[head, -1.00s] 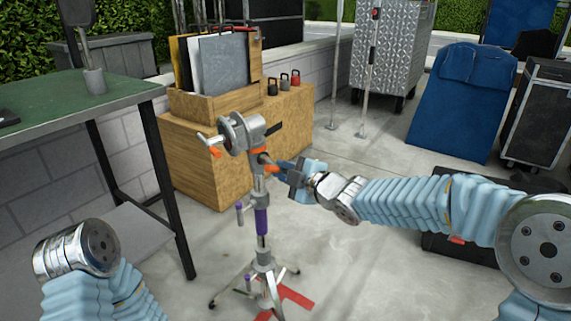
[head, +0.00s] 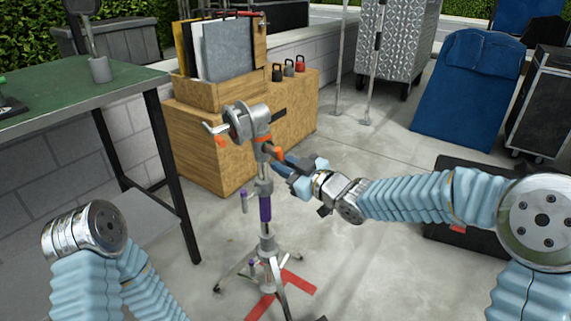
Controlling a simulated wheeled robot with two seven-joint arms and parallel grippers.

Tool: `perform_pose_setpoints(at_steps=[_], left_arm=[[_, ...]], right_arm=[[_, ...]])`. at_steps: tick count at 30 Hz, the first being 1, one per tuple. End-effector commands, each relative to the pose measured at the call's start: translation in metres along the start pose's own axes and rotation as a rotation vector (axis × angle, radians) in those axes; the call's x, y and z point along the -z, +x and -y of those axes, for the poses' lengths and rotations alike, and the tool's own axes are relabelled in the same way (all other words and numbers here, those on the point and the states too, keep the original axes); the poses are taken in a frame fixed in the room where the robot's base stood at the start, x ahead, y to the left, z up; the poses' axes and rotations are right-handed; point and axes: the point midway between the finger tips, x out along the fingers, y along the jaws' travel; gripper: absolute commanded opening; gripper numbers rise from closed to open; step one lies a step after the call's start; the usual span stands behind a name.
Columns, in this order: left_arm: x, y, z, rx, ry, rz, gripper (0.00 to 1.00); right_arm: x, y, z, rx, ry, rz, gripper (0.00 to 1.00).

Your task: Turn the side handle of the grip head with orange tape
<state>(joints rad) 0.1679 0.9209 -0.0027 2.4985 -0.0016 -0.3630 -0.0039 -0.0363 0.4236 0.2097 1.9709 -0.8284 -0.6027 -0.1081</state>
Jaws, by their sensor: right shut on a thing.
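The grip head (head: 248,122) is grey metal and sits on top of an upright stand (head: 264,190) with a purple band. A side handle with orange tape (head: 276,152) sticks out at its lower right. My right gripper (head: 284,163) comes in from the right and is shut on this side handle; its fingers hide part of it. Another handle with an orange end (head: 220,139) is on the head's left side. Part of my left arm shows at the lower left, but its gripper is out of view.
A wooden cabinet (head: 210,150) with panels in a box stands behind the stand. A green-topped table (head: 70,100) is at the left. Red tape (head: 298,282) marks the floor by the stand's legs. A black case (head: 450,245) lies at the right, behind my right arm.

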Motion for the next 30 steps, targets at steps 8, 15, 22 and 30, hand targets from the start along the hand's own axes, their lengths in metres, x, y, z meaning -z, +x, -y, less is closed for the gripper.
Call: perform_pose_setpoints(at_steps=[8, 15, 22, 30], left_arm=[[-0.0001, 0.0, -0.0001, 0.0, 0.0, 0.0, 0.89], [-0.0001, 0.0, 0.0, 0.0, 0.0, 0.0, 0.89], [0.0, 0.0, 0.0, 0.0, 0.0, 0.0, 0.89], [-0.0001, -0.0001, 0.0, 0.0, 0.0, 0.0, 0.89]], right_arm=[[-0.0003, 0.0003, 0.0014, 0.002, 0.042, -0.008, 0.0], [-0.0003, 0.0004, 0.0017, 0.002, 0.044, -0.008, 0.0], [-0.0003, 0.0004, 0.0016, 0.002, 0.043, -0.008, 0.36], [-0.0001, -0.0003, 0.0012, 0.001, 0.043, -0.008, 0.36]])
